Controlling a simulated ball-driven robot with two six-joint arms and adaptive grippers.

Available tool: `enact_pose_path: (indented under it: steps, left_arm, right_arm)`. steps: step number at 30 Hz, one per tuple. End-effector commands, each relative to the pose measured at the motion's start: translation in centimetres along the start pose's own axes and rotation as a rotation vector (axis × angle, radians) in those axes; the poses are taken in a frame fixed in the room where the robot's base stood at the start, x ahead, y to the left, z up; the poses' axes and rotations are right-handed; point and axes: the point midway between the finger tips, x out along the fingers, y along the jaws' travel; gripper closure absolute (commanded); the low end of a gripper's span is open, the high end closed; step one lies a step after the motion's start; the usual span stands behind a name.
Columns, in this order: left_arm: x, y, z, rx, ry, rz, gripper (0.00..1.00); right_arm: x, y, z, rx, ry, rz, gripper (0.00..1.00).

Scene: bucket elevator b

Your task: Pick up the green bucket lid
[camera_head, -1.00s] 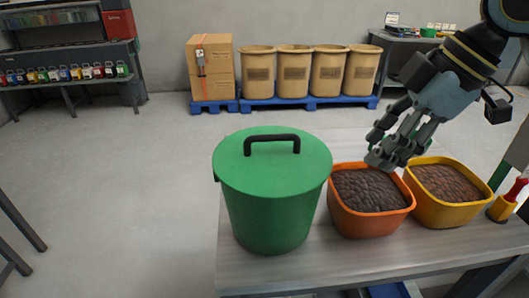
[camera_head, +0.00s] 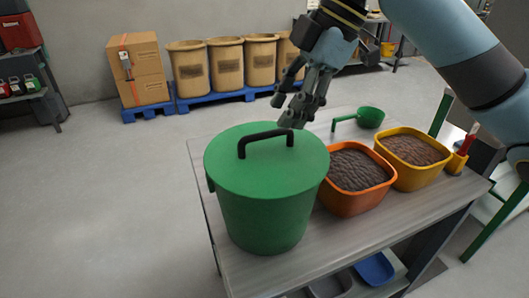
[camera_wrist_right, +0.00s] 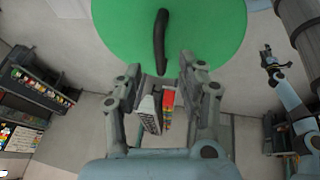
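The green lid (camera_head: 262,178) lies on the green bucket (camera_head: 265,222) on the table, its black arched handle (camera_head: 266,136) on top. In the right wrist view the lid (camera_wrist_right: 215,30) fills the upper middle, with the handle (camera_wrist_right: 160,40) just beyond my fingertips. My right gripper (camera_head: 287,108) is above and behind the lid's far right side, apart from the handle. The right wrist view shows my right gripper (camera_wrist_right: 162,72) with its fingers spread and nothing held. What seems to be my left gripper (camera_wrist_right: 270,62) is small at the right there; its opening is unclear.
An orange tub (camera_head: 345,205) of dark material stands close right of the bucket, then a yellow tub (camera_head: 412,185). A green scoop (camera_head: 370,117) lies behind them. The table (camera_head: 235,275) has bare room at front left. Large tan bins (camera_head: 225,65) stand behind on blue pallets.

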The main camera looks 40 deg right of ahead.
Motion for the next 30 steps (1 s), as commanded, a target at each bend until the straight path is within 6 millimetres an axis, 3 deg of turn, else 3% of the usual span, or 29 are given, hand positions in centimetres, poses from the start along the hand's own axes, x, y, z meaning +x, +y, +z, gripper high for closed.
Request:
enact_pose_path:
  steps: [12,21,30]
  left_arm:
    - [-0.4,-1.2,-1.4,0.005,0.021,-0.014,0.6]
    - [-0.4,-1.2,-1.5,0.005,0.022,-0.014,0.6]
    - [-0.4,-1.2,-1.2,0.005,0.018,-0.014,0.6]
  right_arm:
    - [5.0,-0.1,-0.2,0.003,0.002,-0.002,0.6]
    - [5.5,0.0,-0.1,0.0,-0.001,0.0,0.62]
    - [5.5,0.0,-0.1,0.0,-0.001,0.0,1.0]
